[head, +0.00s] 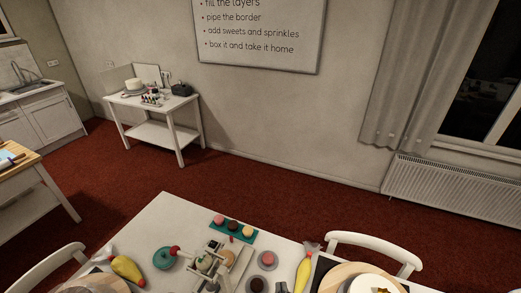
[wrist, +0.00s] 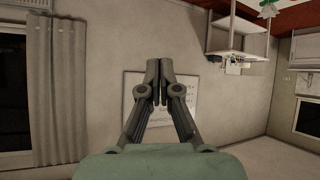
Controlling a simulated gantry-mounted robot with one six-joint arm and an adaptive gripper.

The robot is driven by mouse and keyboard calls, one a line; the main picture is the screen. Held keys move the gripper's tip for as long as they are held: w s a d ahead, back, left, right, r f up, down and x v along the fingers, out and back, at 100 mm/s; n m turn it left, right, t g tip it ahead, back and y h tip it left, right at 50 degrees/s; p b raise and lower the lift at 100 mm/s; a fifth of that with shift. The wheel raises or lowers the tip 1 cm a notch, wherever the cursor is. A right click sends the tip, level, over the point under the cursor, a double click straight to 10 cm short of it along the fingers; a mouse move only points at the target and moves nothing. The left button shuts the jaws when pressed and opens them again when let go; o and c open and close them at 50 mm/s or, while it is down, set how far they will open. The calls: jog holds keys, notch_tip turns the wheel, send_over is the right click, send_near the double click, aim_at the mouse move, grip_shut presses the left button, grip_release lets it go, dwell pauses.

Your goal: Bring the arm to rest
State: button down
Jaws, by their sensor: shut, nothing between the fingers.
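My gripper (wrist: 159,82) shows in the wrist view with its two grey fingers together and nothing between them. It is raised clear of things and faces the wall, with the wall sign (wrist: 135,103) partly hidden behind the fingers. I cannot make out my gripper for sure in the head view. There the white work table (head: 150,216) fills the bottom, with sweets and decorating tools on it. A cake (head: 367,284) stands at its lower right, cut off by the frame edge.
Yellow piping bags (head: 127,268) lie on the table, with a teal tray (head: 232,229) of sweets at its far side. White chairs (head: 375,246) stand around it. A side table (head: 160,130) stands by the wall. The red carpet between is clear.

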jog(key=s+a+r+t, duration=0.2)
jog(key=s+a+r, duration=0.35)
jog(key=r, duration=0.25)
notch_tip(320, 180, up, 13)
jog(key=w+p, duration=0.1)
jog(key=p, duration=1.2)
jog(key=shift+w+m+y+p, duration=0.15)
jog(key=shift+m+y+p, duration=0.15)
jog(key=shift+y, duration=0.1)
jog(key=shift+a, duration=0.1)
